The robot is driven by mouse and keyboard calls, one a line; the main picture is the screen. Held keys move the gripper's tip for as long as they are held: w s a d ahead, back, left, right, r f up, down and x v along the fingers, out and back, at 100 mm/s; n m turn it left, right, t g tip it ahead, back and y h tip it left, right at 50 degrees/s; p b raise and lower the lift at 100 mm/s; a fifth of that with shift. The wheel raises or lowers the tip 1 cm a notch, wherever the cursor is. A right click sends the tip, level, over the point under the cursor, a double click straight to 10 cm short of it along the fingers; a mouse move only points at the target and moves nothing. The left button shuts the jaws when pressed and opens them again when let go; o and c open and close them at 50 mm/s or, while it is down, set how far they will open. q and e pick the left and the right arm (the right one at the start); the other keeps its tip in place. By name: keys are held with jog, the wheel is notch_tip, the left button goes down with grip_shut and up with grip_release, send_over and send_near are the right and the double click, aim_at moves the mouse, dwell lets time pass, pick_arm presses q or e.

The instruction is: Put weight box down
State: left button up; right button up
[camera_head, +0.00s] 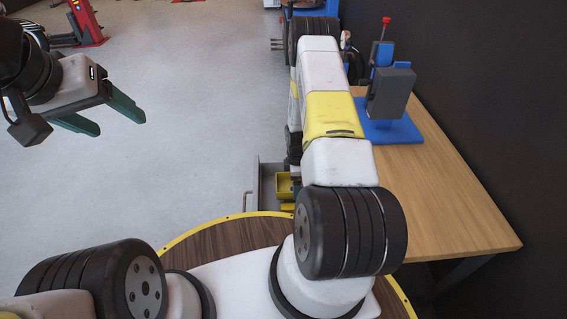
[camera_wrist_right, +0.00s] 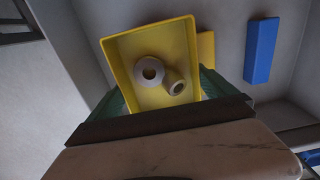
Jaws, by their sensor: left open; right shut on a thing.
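The yellow weight box (camera_wrist_right: 128,62) is open-topped and holds a ring-shaped grey weight (camera_wrist_right: 148,71) and a smaller cylindrical one (camera_wrist_right: 174,82). My right gripper (camera_wrist_right: 162,92) is shut on the box, with a green finger on either side of it. The box is over or inside a grey tray-like holder; I cannot tell whether it touches the bottom. In the head view my right arm hides the right gripper. My left gripper (camera_head: 116,115) is open and empty above the floor at the left.
A wooden table (camera_head: 440,190) with a blue device (camera_head: 390,128) stands at the right.

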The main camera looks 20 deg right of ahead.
jog(key=shift+w+d, duration=0.2)
jog(key=shift+w, duration=0.3)
jog(key=shift+f, duration=1.75)
jog(key=o, duration=1.1)
jog(key=shift+f, duration=0.15)
